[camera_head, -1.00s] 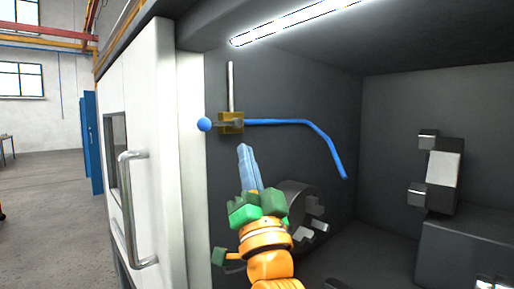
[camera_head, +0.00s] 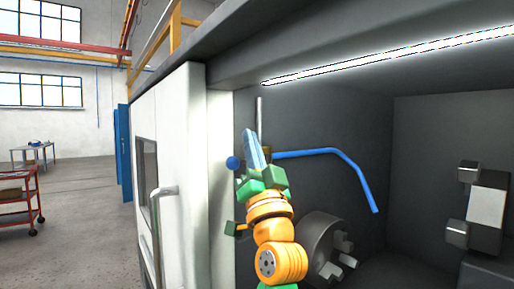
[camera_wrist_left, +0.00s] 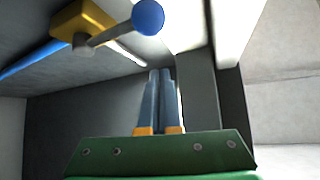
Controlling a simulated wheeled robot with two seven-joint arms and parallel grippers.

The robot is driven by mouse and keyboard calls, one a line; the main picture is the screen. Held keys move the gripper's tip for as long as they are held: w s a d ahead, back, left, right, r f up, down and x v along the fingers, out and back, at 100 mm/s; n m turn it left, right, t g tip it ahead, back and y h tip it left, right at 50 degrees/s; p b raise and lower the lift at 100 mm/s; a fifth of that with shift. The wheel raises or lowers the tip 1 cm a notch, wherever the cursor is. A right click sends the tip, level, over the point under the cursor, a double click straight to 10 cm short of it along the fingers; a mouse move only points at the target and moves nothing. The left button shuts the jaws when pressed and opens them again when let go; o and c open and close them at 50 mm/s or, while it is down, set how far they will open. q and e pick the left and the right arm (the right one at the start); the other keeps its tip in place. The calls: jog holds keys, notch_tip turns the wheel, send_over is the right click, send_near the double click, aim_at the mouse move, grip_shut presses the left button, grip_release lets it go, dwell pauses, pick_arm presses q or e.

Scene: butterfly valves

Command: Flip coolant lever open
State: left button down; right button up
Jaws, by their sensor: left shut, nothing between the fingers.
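The coolant lever (camera_wrist_left: 104,38) is a short grey rod ending in a blue ball. It sticks out of a brass valve block (camera_wrist_left: 80,24) on the dark machine wall, seen at the upper left in the wrist view. In the head view the blue ball (camera_head: 232,162) shows just left of my left gripper (camera_head: 249,133), which hides most of the block. The gripper's blue fingers are shut and empty, pointing up. In the wrist view the fingertips (camera_wrist_left: 161,72) are below and right of the ball, apart from it. My right gripper is out of view.
A bent blue coolant pipe (camera_head: 335,154) runs right from the valve, and a grey pipe (camera_head: 260,112) rises above it. A round chuck (camera_head: 320,240) sits below right. The white machine door (camera_head: 178,130) stands at left.

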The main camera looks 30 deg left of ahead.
aim_at(242, 162)
pick_arm(q)
jog(key=a+f, duration=0.2)
jog(key=f, duration=0.1)
jog(key=shift+s+a+f, duration=0.1)
jog(key=shift+f, duration=0.2)
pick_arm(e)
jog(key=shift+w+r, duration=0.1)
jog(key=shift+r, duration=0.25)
